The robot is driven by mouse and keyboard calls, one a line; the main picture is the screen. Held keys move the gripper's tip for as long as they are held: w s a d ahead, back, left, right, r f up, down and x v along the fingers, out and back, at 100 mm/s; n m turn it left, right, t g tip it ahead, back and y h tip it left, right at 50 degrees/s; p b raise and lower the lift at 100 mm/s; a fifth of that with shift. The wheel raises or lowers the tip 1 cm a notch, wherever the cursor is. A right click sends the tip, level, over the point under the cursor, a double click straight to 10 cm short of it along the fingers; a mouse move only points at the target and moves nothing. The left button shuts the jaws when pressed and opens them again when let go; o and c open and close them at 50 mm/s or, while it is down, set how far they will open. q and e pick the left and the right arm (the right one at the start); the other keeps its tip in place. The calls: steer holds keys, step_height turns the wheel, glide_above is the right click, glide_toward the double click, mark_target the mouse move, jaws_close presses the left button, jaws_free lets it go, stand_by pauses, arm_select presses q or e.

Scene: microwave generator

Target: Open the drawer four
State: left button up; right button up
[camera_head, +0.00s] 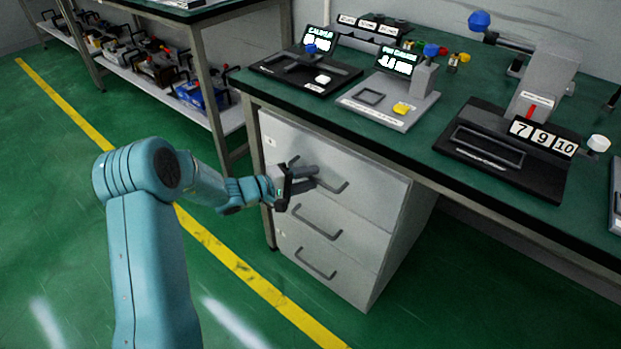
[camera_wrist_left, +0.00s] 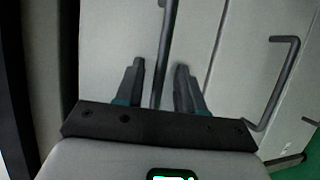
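A grey cabinet (camera_head: 385,215) under the green workbench has three drawer fronts in view, each with a dark bar handle. I cannot read which drawer is number four. My left gripper (camera_head: 306,180) is at the top drawer's handle (camera_head: 341,188) in the head view. In the left wrist view, the gripper (camera_wrist_left: 160,85) has its two fingers apart, with the handle bar (camera_wrist_left: 164,45) between them and gaps on both sides. The middle handle (camera_head: 318,225) and bottom handle (camera_head: 315,266) are below, clear of the gripper. The drawers look closed. My right gripper is out of view.
The workbench top (camera_head: 400,140) overhangs the cabinet and carries several devices, including a black one with number tiles (camera_head: 540,137). A table leg (camera_head: 258,170) stands left of the cabinet. A shelf (camera_head: 150,80) stands at the back left. The floor before the drawers is clear.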

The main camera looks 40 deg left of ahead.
arm_select(q)
steer(key=shift+w+d, duration=0.25)
steer(key=shift+w, duration=0.2)
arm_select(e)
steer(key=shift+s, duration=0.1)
arm_select(q)
jaws_close()
steer(key=shift+s+a+f, duration=0.1)
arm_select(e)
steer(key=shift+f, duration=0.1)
